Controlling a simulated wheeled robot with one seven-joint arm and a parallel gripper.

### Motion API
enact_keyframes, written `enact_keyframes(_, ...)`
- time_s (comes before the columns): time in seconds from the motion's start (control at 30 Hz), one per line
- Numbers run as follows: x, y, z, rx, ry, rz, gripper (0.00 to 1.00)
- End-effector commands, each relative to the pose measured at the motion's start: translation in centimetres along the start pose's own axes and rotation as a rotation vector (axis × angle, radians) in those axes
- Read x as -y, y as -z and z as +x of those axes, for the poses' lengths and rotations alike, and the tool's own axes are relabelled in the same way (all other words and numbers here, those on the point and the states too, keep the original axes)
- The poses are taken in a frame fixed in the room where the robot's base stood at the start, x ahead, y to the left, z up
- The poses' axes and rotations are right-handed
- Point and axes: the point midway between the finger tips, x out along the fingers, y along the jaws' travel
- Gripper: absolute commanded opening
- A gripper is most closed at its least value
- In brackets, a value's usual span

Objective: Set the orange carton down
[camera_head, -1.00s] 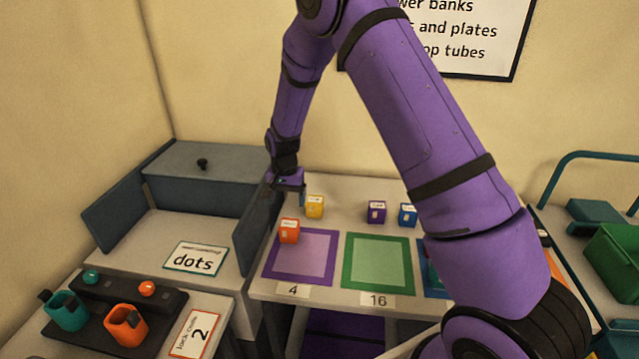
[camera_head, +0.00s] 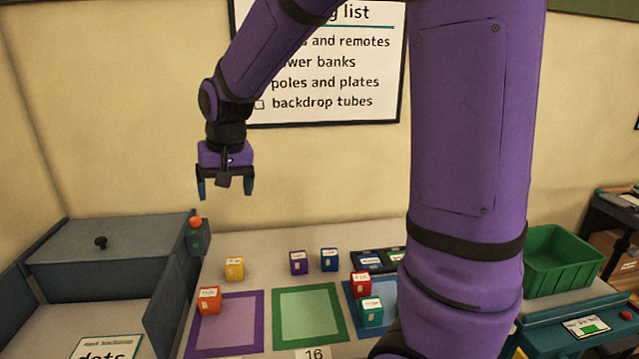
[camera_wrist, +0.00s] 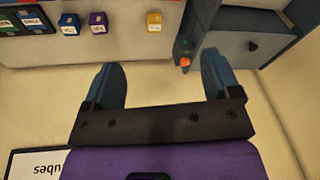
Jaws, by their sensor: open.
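The orange carton (camera_head: 209,300) stands upright on the table, at the upper left corner of the purple-bordered square (camera_head: 254,318), partly over its edge. My gripper (camera_head: 225,190) is raised well above the table near the back wall, apart from the carton. Its two blue fingers are spread with nothing between them. In the wrist view my gripper (camera_wrist: 163,80) also shows open and empty. The orange carton is not visible in the wrist view.
A yellow carton (camera_head: 234,268) stands behind the orange one. Purple (camera_head: 298,262), blue (camera_head: 329,259), red (camera_head: 361,284) and teal (camera_head: 371,312) cartons stand to the right. The green-bordered square (camera_head: 308,315) is bare. A grey cabinet (camera_head: 110,262) flanks the table at left.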

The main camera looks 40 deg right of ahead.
Motion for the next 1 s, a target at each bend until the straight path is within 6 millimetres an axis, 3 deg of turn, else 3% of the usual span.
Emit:
enact_keyframes(0.03, -0.6, -1.0, -1.6, -0.018, 0.006, -0.016, 0.83)
enact_keyframes(0.2, -2.3, -4.6, -5.8, -0.065, 0.017, -0.079, 0.83)
enact_keyframes(0.5, -5.5, -11.8, -11.0, -0.150, 0.023, -0.189, 0.83)
enact_keyframes(0.8, -8.3, -18.5, -13.2, -0.226, 0.011, -0.285, 0.83)
enact_keyframes(1.0, -9.0, -20.3, -13.4, -0.245, 0.004, -0.313, 0.83)
